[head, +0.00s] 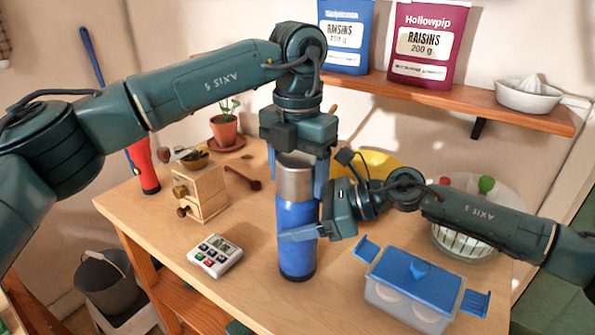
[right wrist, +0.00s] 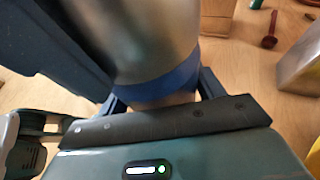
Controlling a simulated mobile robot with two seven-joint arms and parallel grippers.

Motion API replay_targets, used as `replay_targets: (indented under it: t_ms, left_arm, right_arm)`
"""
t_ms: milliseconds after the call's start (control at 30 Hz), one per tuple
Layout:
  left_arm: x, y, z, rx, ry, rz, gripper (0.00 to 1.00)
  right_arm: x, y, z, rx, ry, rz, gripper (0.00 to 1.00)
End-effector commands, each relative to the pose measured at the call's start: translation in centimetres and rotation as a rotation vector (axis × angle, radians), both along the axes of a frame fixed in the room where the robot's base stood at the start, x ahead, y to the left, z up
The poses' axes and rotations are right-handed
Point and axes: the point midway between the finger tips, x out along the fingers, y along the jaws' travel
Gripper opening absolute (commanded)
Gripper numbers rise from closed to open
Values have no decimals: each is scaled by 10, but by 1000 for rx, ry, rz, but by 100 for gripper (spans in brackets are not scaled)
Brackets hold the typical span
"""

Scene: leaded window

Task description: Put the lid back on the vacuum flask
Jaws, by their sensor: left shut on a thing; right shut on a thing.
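The vacuum flask (head: 297,250) stands upright on the table, a blue cylinder. A silver cylinder, apparently the lid (head: 294,182), is at its top, in line with the blue body. The silver surface fills the upper middle of the right wrist view (right wrist: 150,45), above a blue band. Whether the lid is seated cannot be told. My left gripper (head: 296,172) comes down from above and is shut on the lid, one finger at each side. My right gripper (head: 308,232) reaches in from the right and is shut on the flask's blue body.
A lidded blue container (head: 412,285) stands close at the right. Raisin bags (head: 425,45) and a white juicer (head: 528,95) stand on the shelf (head: 460,97).

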Motion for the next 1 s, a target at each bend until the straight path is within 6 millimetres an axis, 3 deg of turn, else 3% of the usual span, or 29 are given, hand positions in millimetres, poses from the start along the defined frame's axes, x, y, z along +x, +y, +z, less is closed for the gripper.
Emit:
replay_targets:
  t_ms: [200,367,400,700,1000]
  left_arm:
    - [0,0,0,1,-1,1,39]
    - [0,0,0,1,-1,-4,38]
    - [0,0,0,1,-1,-4,67]
    - [0,0,0,1,-1,-4,91]
    - [0,0,4,0,-1,-4,91]
  right_arm:
    - [0,0,0,0,1,0,3]
    - [0,0,0,0,1,0,3]
    - [0,0,0,0,1,0,3]
    - [0,0,0,0,1,0,3]
    - [0,0,0,0,1,0,3]
